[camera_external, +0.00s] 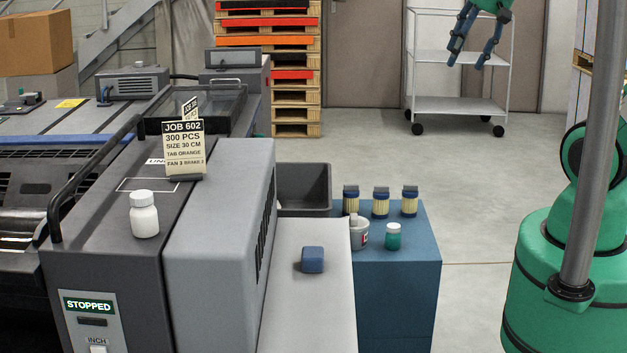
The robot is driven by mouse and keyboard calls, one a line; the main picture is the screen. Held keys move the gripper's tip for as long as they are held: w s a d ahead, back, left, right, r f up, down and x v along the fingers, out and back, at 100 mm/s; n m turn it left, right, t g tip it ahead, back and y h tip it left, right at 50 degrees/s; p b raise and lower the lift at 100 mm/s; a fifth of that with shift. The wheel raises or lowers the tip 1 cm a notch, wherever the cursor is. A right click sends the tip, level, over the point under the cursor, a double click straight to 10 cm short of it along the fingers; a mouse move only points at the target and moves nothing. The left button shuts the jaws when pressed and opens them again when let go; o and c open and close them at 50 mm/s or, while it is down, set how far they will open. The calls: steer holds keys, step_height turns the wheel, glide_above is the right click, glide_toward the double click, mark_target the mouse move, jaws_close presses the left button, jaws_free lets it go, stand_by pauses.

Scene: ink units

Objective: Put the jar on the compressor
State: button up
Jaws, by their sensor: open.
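A white jar (144,216) with a white lid stands upright on the dark top of the machine at the left. A smaller teal jar (393,237) with a white lid stands on the blue cabinet (405,290). I cannot tell for sure which unit is the compressor; a grey vented housing (219,190) stands right of the white jar, and a small grey vented box (132,84) sits farther back. My gripper (471,58) is open and empty at the top right, high up and far from both jars.
Several filter-like cylinders (380,202) and a grey-white cup-like container (359,233) stand on the cabinet. A blue block (313,260) lies on the pale surface. A job sign (184,148) rises behind the white jar. A grey bin (305,190) and wheeled shelf (455,105) stand behind.

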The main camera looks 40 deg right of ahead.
steer(key=shift+m, duration=0.7)
steer(key=s, duration=0.2)
steer(key=s+a, duration=0.1)
steer(key=s, duration=0.1)
steer(key=shift+s+a+r, duration=0.1)
steer(key=shift+s+r, duration=0.1)
steer(key=shift+s, duration=0.2)
